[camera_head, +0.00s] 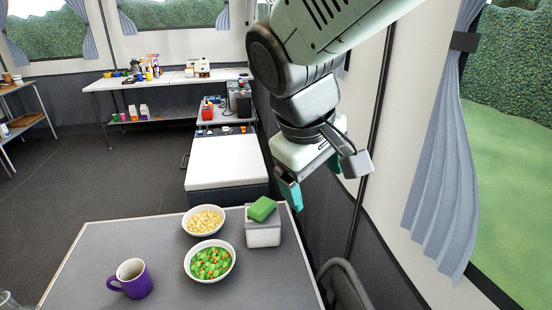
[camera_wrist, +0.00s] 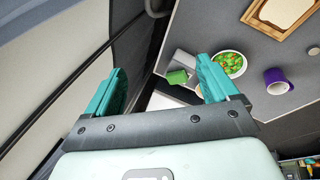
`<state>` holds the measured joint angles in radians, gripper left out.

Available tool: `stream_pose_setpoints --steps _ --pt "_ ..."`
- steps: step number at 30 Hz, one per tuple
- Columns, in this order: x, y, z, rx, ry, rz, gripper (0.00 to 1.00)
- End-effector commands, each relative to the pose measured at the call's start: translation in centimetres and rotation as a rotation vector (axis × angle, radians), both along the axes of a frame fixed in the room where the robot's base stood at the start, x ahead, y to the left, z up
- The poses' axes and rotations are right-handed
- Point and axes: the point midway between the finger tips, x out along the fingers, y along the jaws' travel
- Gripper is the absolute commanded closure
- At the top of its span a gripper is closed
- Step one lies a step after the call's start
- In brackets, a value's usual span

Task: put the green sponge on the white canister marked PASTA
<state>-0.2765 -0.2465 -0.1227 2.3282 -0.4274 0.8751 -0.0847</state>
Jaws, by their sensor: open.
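The green sponge (camera_head: 262,208) lies on top of the white canister (camera_head: 263,235) at the back right of the grey table in the head view. The sponge is slightly tilted and rests on the lid. No lettering shows on the canister from here. My gripper (camera_head: 318,178) is open and empty, above and to the right of the sponge, apart from it. In the wrist view the sponge (camera_wrist: 177,77) shows beyond and between the teal fingertips (camera_wrist: 165,82), on the grey-white canister (camera_wrist: 186,60).
A bowl of pale pieces (camera_head: 204,220) and a bowl of green and orange vegetables (camera_head: 210,261) stand left of the canister. A purple mug (camera_head: 131,278) stands at the front left. A chair back (camera_head: 345,285) is beside the table's right edge. A wooden tray (camera_wrist: 281,12) shows in the wrist view.

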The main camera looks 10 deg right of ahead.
Motion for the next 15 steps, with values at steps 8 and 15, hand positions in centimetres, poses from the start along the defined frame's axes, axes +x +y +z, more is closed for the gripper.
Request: stream_pose_setpoints --steps 8,15 --pt "-8.0 1.5 4.1 0.332 -0.221 -0.287 0.13" --pt "-9.8 2.4 4.7 0.421 -0.277 -0.352 0.13"
